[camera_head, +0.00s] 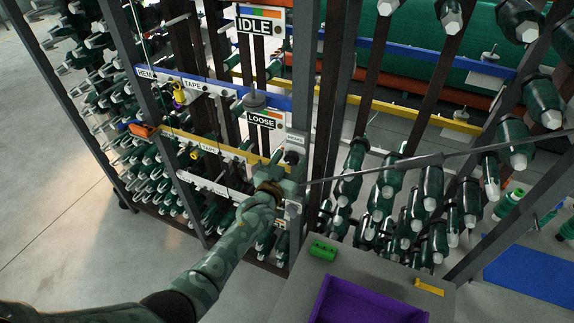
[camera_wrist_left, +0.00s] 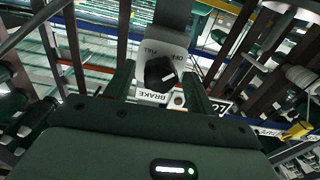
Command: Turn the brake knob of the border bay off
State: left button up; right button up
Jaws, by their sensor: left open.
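The brake knob (camera_wrist_left: 157,72) is black with a white pointer line, on a pale plate (camera_wrist_left: 178,50) marked OFF and FULL, with BRAKE printed below it, in the left wrist view. The pointer lies on the knob's right side; I cannot tell surely which mark it is set to. My left gripper (camera_wrist_left: 158,80) is open, with one finger on each side of the knob; contact is not clear. My right gripper is not in view.
An IDLE sign (camera_head: 252,26) and a LOOSE sign (camera_head: 262,120) hang beside the post. Racks of green bobbins (camera_head: 420,195) stand to the right. A purple tray (camera_head: 365,303) and a green block (camera_head: 323,250) lie on a grey surface below. A thin rod crosses right of my gripper.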

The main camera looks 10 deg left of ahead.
pick_arm(q)
jog(key=s+a+p, duration=0.1)
jog(key=s+a, duration=0.2)
jog(key=s, duration=1.3)
jog(key=shift+a, duration=0.1)
jog(key=s+a+f+g+y+b, duration=0.1)
jog(key=s+f+g+b, duration=0.3)
jog(key=f, duration=0.8)
jog(key=s+a+f+m+g, duration=0.1)
jog(key=s+f+g, duration=0.1)
jog(key=s+f, duration=0.7)
jog(key=s+a+f+g+y+b, duration=0.1)
jog(key=s+a+f+g+b, duration=0.2)
jog(key=f, duration=1.1)
jog(key=s+a+f+g+b, duration=0.2)
jog(key=s+f+g+b, duration=0.2)
jog(key=s+f, duration=0.7)
jog(key=s+a+f+g+y+b, duration=0.1)
jog(key=s+a+f+g+b, duration=0.1)
jog(key=s+f+b, duration=0.5)
jog(key=s+f+g, duration=0.1)
jog(key=s+f, duration=0.4)
jog(key=s, duration=0.3)
jog(key=shift+s+m+g, duration=0.25)
jog(key=shift+m+g, duration=0.15)
